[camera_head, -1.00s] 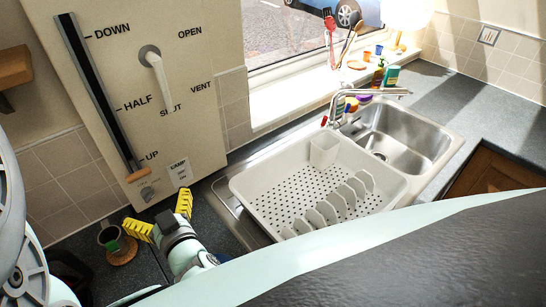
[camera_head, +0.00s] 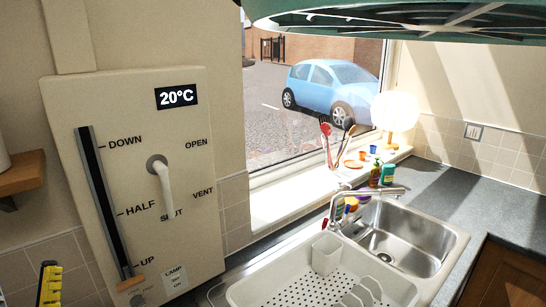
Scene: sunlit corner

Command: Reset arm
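My gripper (camera_head: 26,290) is at the bottom left corner, partly cut off by the picture edge. One yellow ribbed finger stands upright there and a sliver of the other shows at the left edge, apart from it. No object shows between them. My gripper is below and left of the beige control panel (camera_head: 205,115). The rest of my arm is out of view at the bottom.
The panel has a slider with its wooden handle (camera_head: 130,284) by UP and a white lever (camera_head: 165,190) pointing down to SHUT. A wooden shelf (camera_head: 22,172) juts at left. The sink (camera_head: 405,240) and dish rack (camera_head: 290,290) are at right.

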